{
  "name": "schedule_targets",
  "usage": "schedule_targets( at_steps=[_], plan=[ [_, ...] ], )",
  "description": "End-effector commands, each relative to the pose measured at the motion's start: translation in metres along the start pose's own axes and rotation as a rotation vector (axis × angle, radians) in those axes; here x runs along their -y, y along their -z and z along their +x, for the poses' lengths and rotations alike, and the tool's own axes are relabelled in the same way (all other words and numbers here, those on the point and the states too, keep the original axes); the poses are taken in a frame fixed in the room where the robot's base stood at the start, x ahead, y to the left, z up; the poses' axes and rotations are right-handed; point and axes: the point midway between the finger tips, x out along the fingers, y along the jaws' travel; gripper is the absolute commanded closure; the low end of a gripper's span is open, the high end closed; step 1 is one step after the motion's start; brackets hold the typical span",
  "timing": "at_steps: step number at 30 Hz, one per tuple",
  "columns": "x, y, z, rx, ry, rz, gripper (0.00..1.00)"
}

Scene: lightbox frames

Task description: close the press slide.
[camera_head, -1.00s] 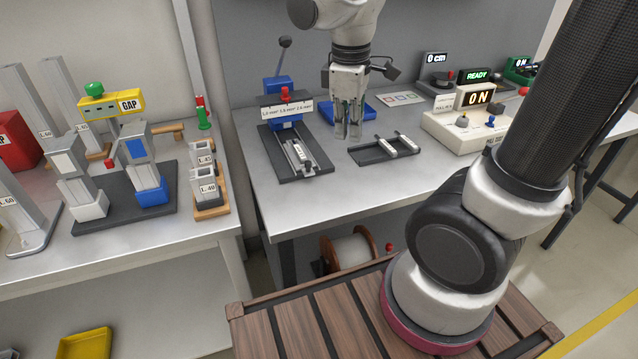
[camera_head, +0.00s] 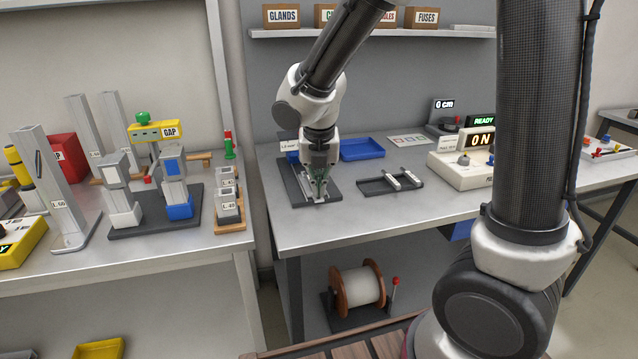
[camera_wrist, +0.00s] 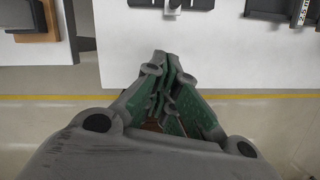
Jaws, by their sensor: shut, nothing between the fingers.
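The press (camera_head: 291,146) stands on a dark base plate (camera_head: 333,188) at the left end of the middle table, partly hidden behind my arm. Its pale metal slide (camera_head: 304,183) runs toward the table's front edge, and its front end is beside or behind my fingers. My gripper (camera_head: 319,199) points down at the front of the press, shut and empty. I cannot tell whether it touches the slide. In the wrist view my shut green-sided fingers (camera_wrist: 162,62) point toward the table edge, and a small pale block on a dark plate (camera_wrist: 173,6) shows ahead of them.
A dark tray with pale bars (camera_head: 390,183) lies right of the press. A blue tray (camera_head: 362,150) is behind, and a control box (camera_head: 460,168) stands farther right. The left table holds blocks on a wooden stand (camera_head: 229,212). The table front is clear.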

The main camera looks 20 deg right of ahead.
Motion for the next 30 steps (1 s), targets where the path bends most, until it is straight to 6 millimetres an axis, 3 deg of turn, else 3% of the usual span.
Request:
schedule_targets(
  at_steps=[11,13,18,30],
  plan=[
    [0.002,0.002,0.081,-0.006,0.003,0.002,1.00],
    [0.000,-0.014,0.081,0.001,-0.001,0.006,1.00],
    [0.000,-0.032,0.085,0.000,0.000,0.006,1.00],
    [0.001,-0.039,0.086,0.000,0.000,0.004,1.00]
  ],
)
